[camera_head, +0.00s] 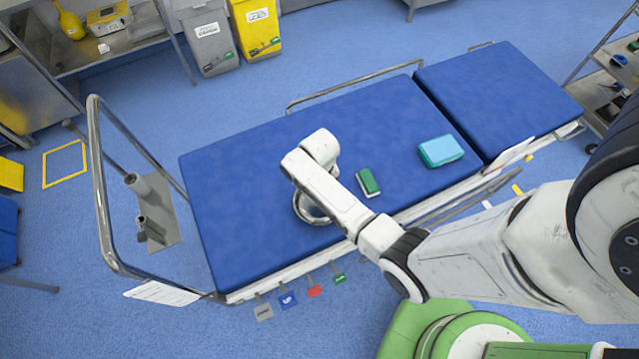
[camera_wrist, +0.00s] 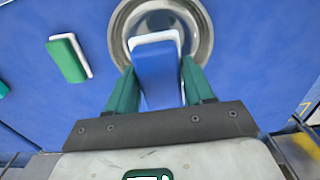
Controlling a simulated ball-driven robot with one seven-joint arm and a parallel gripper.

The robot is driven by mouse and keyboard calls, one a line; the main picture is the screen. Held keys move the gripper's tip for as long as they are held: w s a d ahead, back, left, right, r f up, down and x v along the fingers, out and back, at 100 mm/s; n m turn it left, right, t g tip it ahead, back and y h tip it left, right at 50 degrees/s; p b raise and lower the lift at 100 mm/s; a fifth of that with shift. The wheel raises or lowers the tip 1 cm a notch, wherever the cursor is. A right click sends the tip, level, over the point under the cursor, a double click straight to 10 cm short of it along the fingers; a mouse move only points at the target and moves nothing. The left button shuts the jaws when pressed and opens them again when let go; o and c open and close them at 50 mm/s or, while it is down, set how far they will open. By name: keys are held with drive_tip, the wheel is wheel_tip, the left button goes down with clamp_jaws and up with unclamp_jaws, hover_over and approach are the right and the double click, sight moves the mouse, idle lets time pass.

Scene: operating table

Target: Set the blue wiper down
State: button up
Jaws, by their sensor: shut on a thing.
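My gripper (camera_wrist: 157,76) is shut on the blue wiper (camera_wrist: 156,70), a blue block with a white layer at its far end, between two green fingers. In the wrist view the wiper overlaps a round metal bowl (camera_wrist: 201,22); whether it touches the bowl or hangs above it I cannot tell. In the head view my arm hides the gripper and the wiper, and part of the bowl (camera_head: 299,208) shows beside the arm on the blue operating table (camera_head: 235,190).
A teal and light blue pack (camera_head: 440,150) lies farther right. A metal rail (camera_head: 93,190) stands at the table's left end. The table's left part is bare.

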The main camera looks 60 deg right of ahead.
drive_tip(key=shift+f+b, duration=3)
drive_tip(key=shift+f, duration=1.3)
drive_tip(key=o, duration=1.2)
wheel_tip(320, 180, up, 5)
drive_tip(key=p, duration=0.5)
drive_tip(key=shift+r, duration=0.1)
drive_tip(key=shift+r+p, duration=0.55)
drive_tip(key=shift+r, duration=0.4)
